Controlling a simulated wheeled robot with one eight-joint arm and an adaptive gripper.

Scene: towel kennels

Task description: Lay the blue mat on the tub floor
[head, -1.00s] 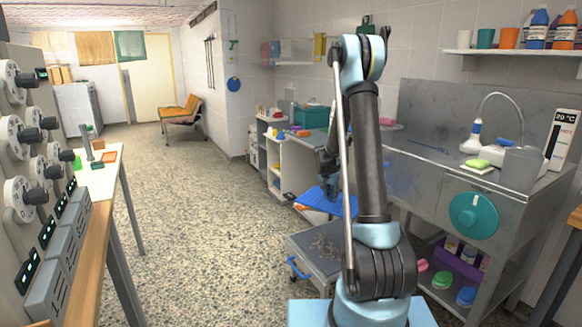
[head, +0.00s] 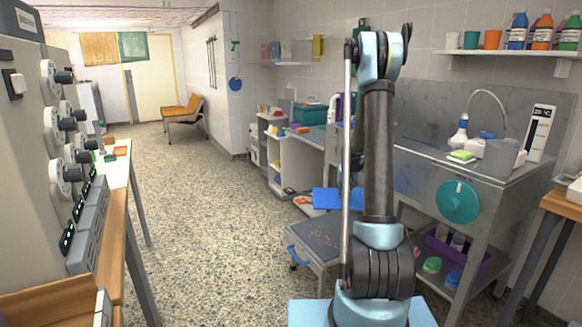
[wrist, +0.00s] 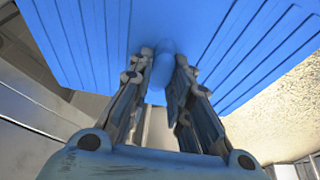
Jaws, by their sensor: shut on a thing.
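The blue mat (head: 325,198) is ribbed and held up in the air, left of my arm in the head view. In the wrist view the blue mat (wrist: 90,40) spreads flat across the top, with a rounded blue knob between the fingers. My gripper (wrist: 163,68) is shut on this knob. In the head view my arm hides the gripper and part of the mat. The grey metal tub (head: 422,172) stands to the right of my arm, apart from the mat. My arm hides its left part, and its floor is not clearly visible.
A teal disc (head: 458,202) is on the tub's front. A spray head, a green sponge (head: 461,156) and a grey bucket (head: 500,158) stand on its right side. A low grey cart (head: 312,247) is below the mat. The speckled floor (head: 205,230) is open on the left.

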